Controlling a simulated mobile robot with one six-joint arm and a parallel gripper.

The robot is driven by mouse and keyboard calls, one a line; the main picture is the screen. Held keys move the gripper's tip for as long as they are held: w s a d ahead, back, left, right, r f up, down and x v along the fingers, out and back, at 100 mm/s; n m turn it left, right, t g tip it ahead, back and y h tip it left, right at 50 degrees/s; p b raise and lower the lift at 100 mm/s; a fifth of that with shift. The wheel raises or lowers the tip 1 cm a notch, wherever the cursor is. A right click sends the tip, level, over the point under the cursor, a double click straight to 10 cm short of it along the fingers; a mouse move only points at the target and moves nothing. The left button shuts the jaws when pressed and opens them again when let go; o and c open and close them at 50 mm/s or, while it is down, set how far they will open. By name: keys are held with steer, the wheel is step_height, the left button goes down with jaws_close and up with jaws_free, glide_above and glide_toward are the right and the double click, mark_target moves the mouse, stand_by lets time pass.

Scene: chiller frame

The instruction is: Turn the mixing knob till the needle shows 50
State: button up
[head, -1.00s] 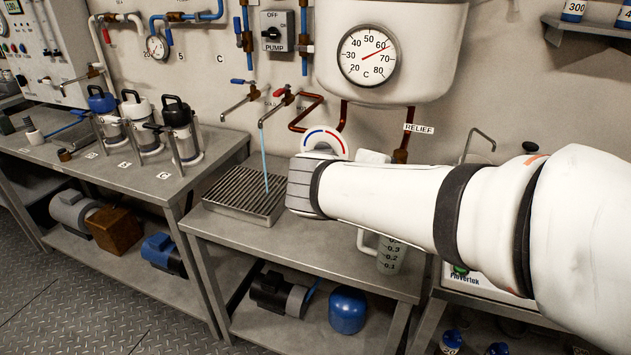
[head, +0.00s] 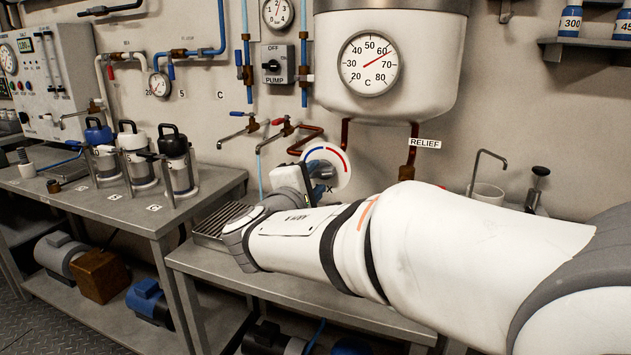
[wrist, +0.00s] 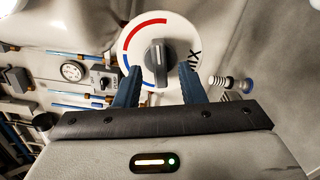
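The mixing knob has a dark handle (wrist: 157,62) on a white disc (wrist: 155,25) with a red and a blue arc; its disc also shows in the head view (head: 338,163). The handle points roughly straight up in the wrist view. My gripper (wrist: 160,72) is open, its two blue fingers on either side of the handle's lower part. Whether they touch it I cannot tell. In the head view my arm hides part of the disc. The round gauge (head: 356,80) on the white tank has its red needle between 60 and 70.
The tank (head: 440,60) hangs above the knob, with copper pipes below it. Taps (head: 285,128) are to the left, and a thin water stream falls behind my arm. The RELIEF pipe (head: 407,172) stands close on the right. A grated tray (head: 212,228) lies below.

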steer(key=shift+w+d, duration=0.25)
steer(key=shift+w, duration=0.4)
jaws_close()
